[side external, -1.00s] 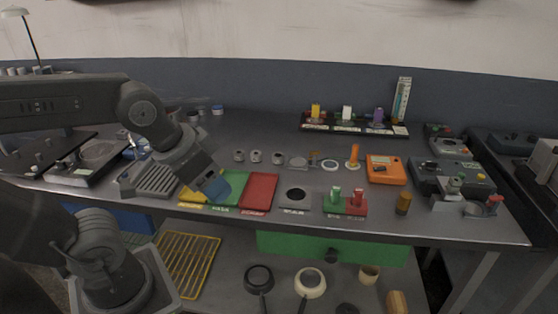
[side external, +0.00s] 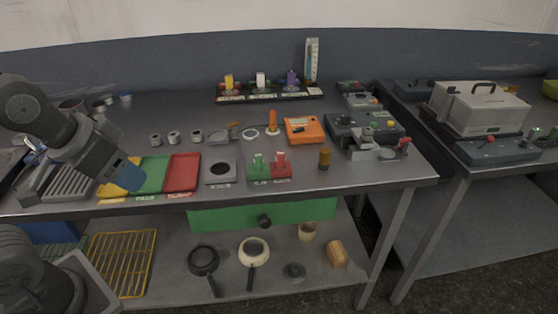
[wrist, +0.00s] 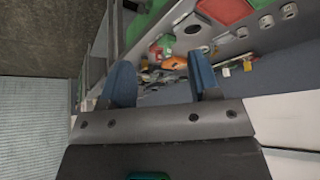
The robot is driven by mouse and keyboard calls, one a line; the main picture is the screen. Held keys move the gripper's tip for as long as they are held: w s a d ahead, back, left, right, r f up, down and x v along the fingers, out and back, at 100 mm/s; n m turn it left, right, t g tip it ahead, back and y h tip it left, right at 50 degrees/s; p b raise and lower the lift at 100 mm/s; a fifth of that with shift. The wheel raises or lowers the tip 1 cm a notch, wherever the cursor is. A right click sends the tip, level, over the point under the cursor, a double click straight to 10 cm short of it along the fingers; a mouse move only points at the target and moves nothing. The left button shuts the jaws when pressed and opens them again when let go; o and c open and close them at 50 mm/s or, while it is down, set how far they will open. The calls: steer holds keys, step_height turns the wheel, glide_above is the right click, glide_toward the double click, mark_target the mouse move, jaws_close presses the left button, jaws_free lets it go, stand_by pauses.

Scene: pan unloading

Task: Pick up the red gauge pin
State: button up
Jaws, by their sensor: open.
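The red gauge pin (side external: 281,160) stands upright in the red half of a small two-colour block (side external: 285,174) near the table's front edge. A green pin (side external: 258,162) stands just left of it in the green half. My gripper (side external: 128,178) is at the left, low over the yellow and green trays, well apart from the red pin. In the wrist view, the two blue fingers of my gripper (wrist: 163,78) are spread with nothing held between them. Small red and green shapes show beyond the fingers there, too small to tell as the pins.
Yellow, green and red trays (side external: 182,173) and a grey plate with a dark round hole (side external: 220,170) lie between my gripper and the pin block. An orange meter (side external: 304,130) lies behind the block. A brown cylinder (side external: 324,158) stands to its right. A black rack (side external: 270,94) is at the back.

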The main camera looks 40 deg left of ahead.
stand_by(0.6)
steer(key=w+r+m+g, duration=0.2)
steer(key=w+r+m, duration=0.35)
steer(key=w, duration=0.45)
steer(key=m+g, duration=0.4)
steer(key=m, duration=0.9)
glide_above(280, 153)
step_height(280, 153, down, 9)
steer(key=shift+n, duration=0.25)
step_height(280, 153, down, 14)
steer(key=shift+r, duration=0.2)
